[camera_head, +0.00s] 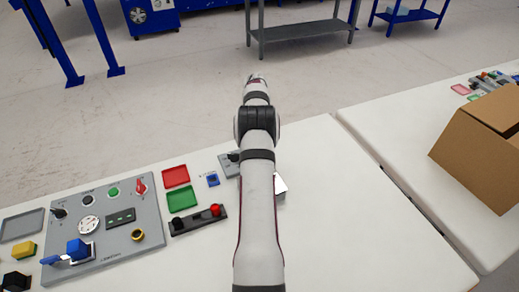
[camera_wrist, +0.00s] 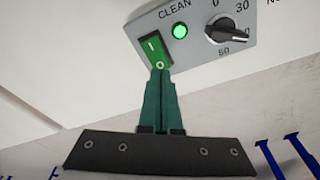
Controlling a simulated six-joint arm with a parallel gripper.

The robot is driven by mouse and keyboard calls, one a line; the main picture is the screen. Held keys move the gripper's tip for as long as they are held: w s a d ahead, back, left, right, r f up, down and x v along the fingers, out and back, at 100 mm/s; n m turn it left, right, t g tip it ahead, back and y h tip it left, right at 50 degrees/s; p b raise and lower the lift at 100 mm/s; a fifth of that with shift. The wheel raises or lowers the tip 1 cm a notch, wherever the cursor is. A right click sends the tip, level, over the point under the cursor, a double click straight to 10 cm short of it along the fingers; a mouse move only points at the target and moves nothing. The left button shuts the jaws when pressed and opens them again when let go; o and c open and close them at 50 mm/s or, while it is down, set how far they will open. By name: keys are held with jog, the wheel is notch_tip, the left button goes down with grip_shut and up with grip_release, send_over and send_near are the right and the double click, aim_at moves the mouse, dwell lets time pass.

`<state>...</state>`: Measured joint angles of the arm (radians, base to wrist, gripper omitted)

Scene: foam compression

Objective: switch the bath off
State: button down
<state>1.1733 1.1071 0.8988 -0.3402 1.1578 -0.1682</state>
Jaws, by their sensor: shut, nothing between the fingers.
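In the wrist view the bath's grey front panel (camera_wrist: 200,58) is at the top, with the word CLEAN on it. It carries a green rocker switch (camera_wrist: 153,47) marked with a bar and a circle, a lit green lamp (camera_wrist: 180,31) and a black knob (camera_wrist: 228,33) on a minutes-like scale. My gripper (camera_wrist: 160,72) is shut and empty, its green fingertips at the circle end of the switch. I cannot tell whether they touch it. In the head view my arm hides the gripper and most of what lies behind it.
In the head view a grey control panel (camera_head: 122,240) with knobs and buttons lies on the white table at left. Red (camera_head: 176,176) and green (camera_head: 182,198) trays and a black button box (camera_head: 190,221) are nearer my arm.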

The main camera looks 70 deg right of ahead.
jog(key=shift+f, duration=0.95)
dwell(0.8)
jog(key=shift+r, duration=3.55)
